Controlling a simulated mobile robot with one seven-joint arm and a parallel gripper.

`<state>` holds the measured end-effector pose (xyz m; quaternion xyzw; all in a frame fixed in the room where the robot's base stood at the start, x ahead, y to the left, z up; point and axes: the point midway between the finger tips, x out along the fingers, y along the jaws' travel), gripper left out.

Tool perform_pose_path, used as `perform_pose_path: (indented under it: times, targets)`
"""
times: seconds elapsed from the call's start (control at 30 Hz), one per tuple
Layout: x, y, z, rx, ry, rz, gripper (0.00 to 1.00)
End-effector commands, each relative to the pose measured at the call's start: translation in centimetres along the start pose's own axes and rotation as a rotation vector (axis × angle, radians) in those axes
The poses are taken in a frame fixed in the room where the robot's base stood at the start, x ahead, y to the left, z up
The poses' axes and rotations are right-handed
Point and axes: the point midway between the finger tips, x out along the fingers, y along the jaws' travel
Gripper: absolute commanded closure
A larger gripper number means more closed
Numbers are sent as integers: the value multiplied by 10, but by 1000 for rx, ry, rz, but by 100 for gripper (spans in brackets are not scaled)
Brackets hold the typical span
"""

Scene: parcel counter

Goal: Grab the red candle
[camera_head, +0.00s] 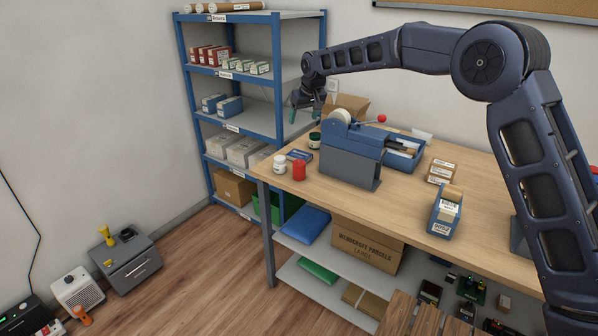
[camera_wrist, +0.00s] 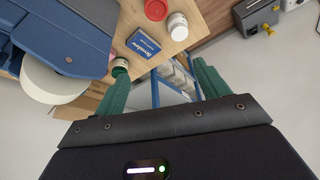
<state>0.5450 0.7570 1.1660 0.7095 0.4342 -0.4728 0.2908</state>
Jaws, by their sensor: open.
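The red candle (camera_head: 299,170) is a small upright cylinder near the left corner of the wooden table (camera_head: 330,190). In the wrist view the red candle (camera_wrist: 156,9) shows at the top edge, partly cut off, beside a white jar (camera_wrist: 177,27). My gripper (camera_head: 307,104) is above and behind the table's left end, higher than the candle and apart from it. In the wrist view its two green fingers (camera_wrist: 162,88) are spread wide with nothing between them.
A blue tape dispenser (camera_head: 352,150) stands right of the candle. A blue box (camera_wrist: 143,44) and a green-lidded jar (camera_wrist: 119,66) are close behind the candle. A blue shelf rack (camera_head: 240,110) stands behind the table's left end.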

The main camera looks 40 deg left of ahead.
Motion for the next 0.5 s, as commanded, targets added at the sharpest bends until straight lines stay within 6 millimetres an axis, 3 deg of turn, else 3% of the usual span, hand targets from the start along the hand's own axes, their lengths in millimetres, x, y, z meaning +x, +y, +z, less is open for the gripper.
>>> perform_pose_path:
  times: [0.1,0.3,0.5]
  targets:
    - [49,-1,22,-1,-8,-1,26]
    - [116,-1,49,0,-6,-1,26]
    - [141,-1,57,0,-1,-1,26]
